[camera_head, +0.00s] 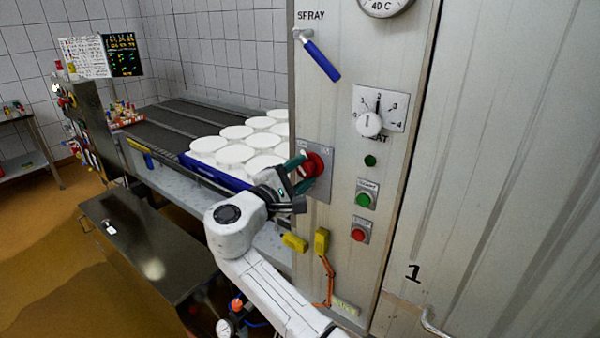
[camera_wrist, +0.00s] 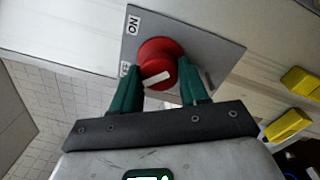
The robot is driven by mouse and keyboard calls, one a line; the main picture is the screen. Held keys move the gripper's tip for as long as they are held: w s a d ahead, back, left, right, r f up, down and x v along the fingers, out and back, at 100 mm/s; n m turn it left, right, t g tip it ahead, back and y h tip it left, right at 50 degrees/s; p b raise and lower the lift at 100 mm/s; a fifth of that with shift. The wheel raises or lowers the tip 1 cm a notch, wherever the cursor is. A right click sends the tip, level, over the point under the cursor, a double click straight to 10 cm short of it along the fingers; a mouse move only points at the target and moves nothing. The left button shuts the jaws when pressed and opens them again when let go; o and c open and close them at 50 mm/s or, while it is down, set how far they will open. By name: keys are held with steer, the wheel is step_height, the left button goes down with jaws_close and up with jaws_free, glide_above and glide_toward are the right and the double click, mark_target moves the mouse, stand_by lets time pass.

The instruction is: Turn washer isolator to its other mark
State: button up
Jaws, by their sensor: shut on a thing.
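The washer isolator is a red round knob (camera_head: 314,164) on a grey plate (camera_head: 327,185) fixed to the steel cabinet front. In the wrist view the red knob (camera_wrist: 158,63) carries a white bar, which lies slanted there. The plate (camera_wrist: 215,50) in the wrist view has an "ON" label at its upper left and another label, partly hidden, by the left finger. My gripper (camera_wrist: 159,85) has its green fingers on either side of the knob, shut on it. In the head view my gripper (camera_head: 298,174) reaches the knob from the left.
A blue-handled spray lever (camera_head: 322,62), a white dial knob (camera_head: 369,124), a green button (camera_head: 364,199) and a red button (camera_head: 358,235) are on the same panel. White moulds (camera_head: 235,132) stand on the conveyor behind. Yellow plugs (camera_head: 321,241) hang below the isolator.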

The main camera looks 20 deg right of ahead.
steer(key=shift+a, duration=0.1)
steer(key=o, duration=1.1)
steer(key=shift+c, duration=0.2)
steer(key=b+v, duration=0.3)
steer(key=v, duration=0.7)
steer(key=shift+s+a, duration=0.2)
steer(key=shift+a, duration=0.1)
steer(key=shift+f, duration=0.1)
